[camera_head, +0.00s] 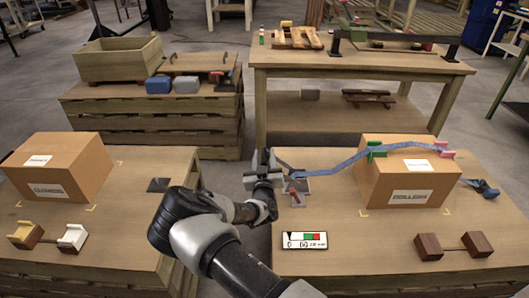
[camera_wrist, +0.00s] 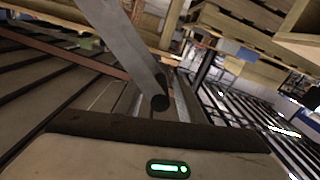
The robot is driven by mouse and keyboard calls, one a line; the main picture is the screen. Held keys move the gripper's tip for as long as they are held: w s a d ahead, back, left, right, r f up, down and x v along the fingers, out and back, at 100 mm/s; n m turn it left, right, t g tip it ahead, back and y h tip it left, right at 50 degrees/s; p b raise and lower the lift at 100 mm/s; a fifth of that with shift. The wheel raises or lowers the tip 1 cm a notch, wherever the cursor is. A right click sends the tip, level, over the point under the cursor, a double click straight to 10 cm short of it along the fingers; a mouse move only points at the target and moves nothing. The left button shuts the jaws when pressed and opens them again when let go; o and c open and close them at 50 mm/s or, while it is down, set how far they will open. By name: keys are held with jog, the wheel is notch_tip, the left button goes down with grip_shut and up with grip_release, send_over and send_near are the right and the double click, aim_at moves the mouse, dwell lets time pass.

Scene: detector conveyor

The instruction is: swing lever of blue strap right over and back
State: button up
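The blue strap (camera_head: 335,160) runs over the cardboard box on the right table, from a grey metal fitting at the table's left edge to the box's right side. My gripper (camera_head: 264,178) is at that fitting, close against its grey plates (camera_head: 254,163). A grey bar (camera_wrist: 122,45) with a dark rounded end crosses the wrist view just beyond my gripper's body; it looks like the lever, but I cannot be sure. My fingers are not clear in either view, so I cannot tell whether they hold it.
A small red handle (camera_head: 294,196) stands on a grey plate right of my gripper. The strapped box (camera_head: 385,190) has green and pink edge pieces. A gauge card (camera_head: 305,240) and a brown block pair (camera_head: 455,245) lie in front. Another box (camera_head: 60,165) stands on the left table.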

jog(key=shift+w+b, duration=0.3)
jog(key=shift+w, duration=1.65)
grip_shut()
